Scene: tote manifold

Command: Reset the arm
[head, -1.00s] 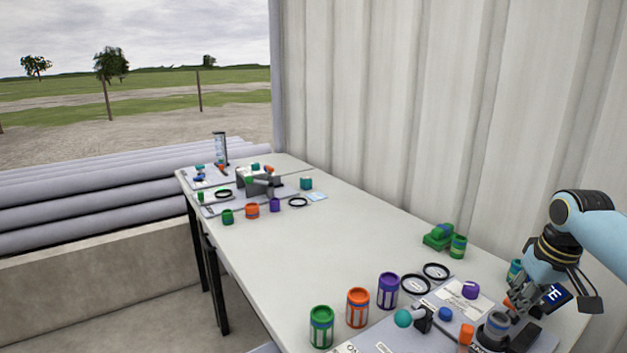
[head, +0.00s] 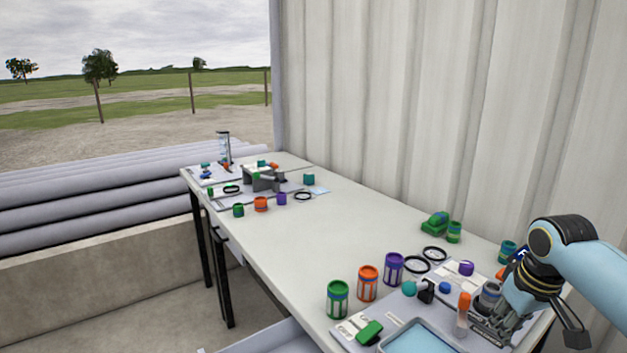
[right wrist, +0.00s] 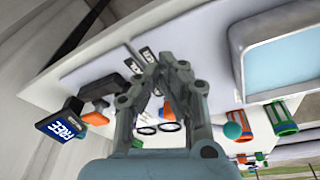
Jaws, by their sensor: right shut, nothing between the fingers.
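My right gripper (head: 490,332) hangs low over the right front of the grey board, beside the orange-handled piece (head: 463,312). It is shut, with nothing between its fingers. In the right wrist view its fingers (right wrist: 168,62) come together in front of a pale panel. It partly hides a grey cylindrical fitting (head: 489,294) on the board. My right arm reaches in from the right edge, bent down at the wrist. My left gripper shows in neither view.
A light-blue tray (head: 386,347) lies at the front, left of the gripper. Green (head: 337,300), orange (head: 368,284) and purple (head: 393,270) cans stand along the board. The table's middle (head: 330,230) is clear.

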